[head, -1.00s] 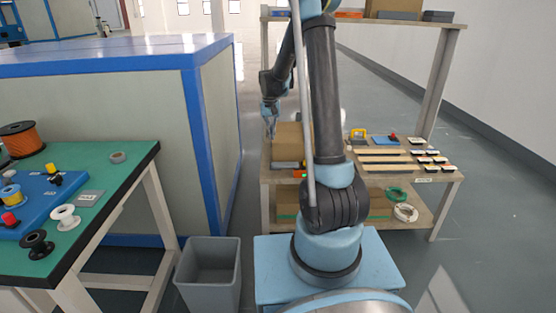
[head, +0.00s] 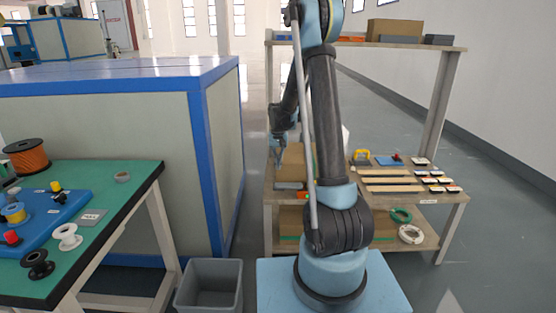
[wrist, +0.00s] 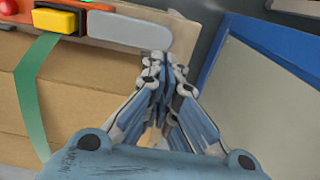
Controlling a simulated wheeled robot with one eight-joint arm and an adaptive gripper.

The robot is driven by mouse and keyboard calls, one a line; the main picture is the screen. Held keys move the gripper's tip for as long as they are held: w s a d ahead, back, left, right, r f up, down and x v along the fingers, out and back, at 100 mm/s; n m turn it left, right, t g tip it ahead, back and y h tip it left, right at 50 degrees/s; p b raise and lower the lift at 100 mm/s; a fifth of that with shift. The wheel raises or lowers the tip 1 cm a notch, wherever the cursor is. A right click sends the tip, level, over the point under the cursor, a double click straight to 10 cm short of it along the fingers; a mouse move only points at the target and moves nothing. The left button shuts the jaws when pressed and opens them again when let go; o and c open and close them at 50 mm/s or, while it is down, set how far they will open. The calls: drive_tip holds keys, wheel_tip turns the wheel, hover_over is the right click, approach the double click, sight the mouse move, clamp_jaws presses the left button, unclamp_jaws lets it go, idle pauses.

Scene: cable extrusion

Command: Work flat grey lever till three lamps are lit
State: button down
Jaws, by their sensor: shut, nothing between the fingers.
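A flat grey lever with rounded ends (wrist: 130,32) lies across the top of the wrist view, beside a yellow block (wrist: 60,20) on an orange-red housing. My gripper (wrist: 157,62) is shut and empty, with its fingertips close to the lever's lower right edge. I cannot tell whether they touch it. In the head view my gripper (head: 280,160) hangs at the left end of the shelf unit, beside a cardboard box. No lamp can be told for certain; a round red part (wrist: 8,6) shows at the upper left corner.
A cardboard box with green tape (wrist: 85,95) lies below the lever. A blue-edged panel (wrist: 260,90) stands to the right of the fingers. The shelf unit (head: 452,195) holds small parts. A green-topped table (head: 130,185) and a grey bin (head: 210,285) are to the left.

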sight(278, 183)
wheel_tip(278, 183, down, 8)
drive_tip(key=shift+f, duration=0.1)
idle(0.4)
